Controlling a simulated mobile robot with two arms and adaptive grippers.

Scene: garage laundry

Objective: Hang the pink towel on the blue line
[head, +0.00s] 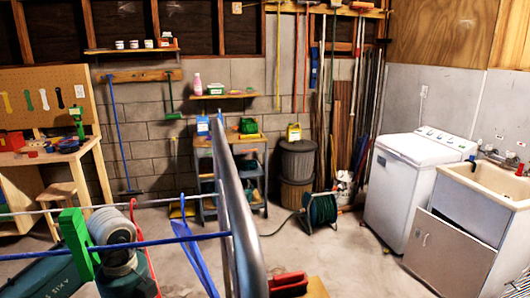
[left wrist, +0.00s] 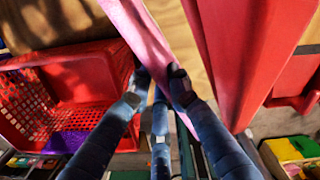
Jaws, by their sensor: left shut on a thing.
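The pink towel (left wrist: 140,32) shows in the left wrist view as a narrow strip running from the top edge down between the fingers of my left gripper (left wrist: 160,82). The fingers are shut on it. Where the rest of the towel lies is hidden. The blue line (head: 165,241) crosses the lower left of the head view and ends visually at a grey metal pole (head: 240,190). A green block (head: 76,242) sits at the line on the left. I see neither gripper nor the pink towel clearly in the head view. My right gripper is out of view.
In the left wrist view, a red perforated basket (left wrist: 22,112) with something purple is at left, and a red sheet-like thing (left wrist: 235,45) at right. In the head view, a blue strip (head: 196,260) hangs near the line; a washer (head: 410,180) and sink (head: 485,185) stand right.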

